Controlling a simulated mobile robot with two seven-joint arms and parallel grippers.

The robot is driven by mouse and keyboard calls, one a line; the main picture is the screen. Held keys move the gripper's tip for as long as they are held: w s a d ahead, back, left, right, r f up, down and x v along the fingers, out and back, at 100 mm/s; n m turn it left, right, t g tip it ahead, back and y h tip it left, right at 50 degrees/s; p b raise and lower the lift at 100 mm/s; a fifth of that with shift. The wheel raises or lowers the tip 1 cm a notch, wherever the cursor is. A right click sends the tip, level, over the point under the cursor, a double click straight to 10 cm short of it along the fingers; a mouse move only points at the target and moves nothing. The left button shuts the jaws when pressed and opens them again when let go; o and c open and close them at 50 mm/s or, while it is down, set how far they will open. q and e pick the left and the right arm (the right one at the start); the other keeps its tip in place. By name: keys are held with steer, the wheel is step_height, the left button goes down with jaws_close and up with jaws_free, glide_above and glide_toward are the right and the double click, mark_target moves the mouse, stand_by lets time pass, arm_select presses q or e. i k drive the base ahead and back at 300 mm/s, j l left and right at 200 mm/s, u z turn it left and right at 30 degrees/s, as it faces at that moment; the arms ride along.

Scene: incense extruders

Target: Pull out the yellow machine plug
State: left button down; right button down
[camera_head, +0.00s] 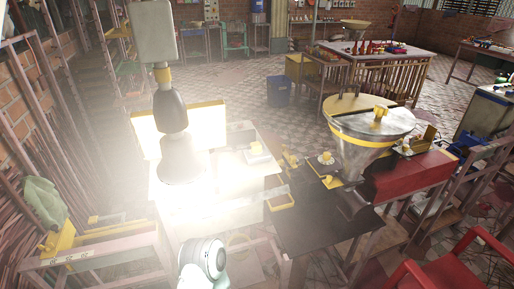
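I cannot tell for certain which yellow part is the machine plug. A yellow knob-like piece (380,112) stands on the lid of a large metal funnel machine (366,150) with a yellow rim, right of centre. A rounded white and grey joint of my arm (203,257) shows at the bottom edge. Neither gripper's fingers are in view, and nothing is seen touching these yellow parts.
Strong glare washes out the bench (205,190) under a tall white and dark machine (172,105). A dark tabletop (318,222) lies in front of the funnel. A red chair (455,270) stands at lower right. A blue bin (278,91) stands behind; tiled floor is open there.

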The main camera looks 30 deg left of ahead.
mark_target(255, 147)
steer(key=i+l, duration=0.2)
steer(key=l, duration=0.15)
steer(key=i+l, duration=0.45)
steer(key=l, duration=0.3)
steer(key=u, duration=1.2)
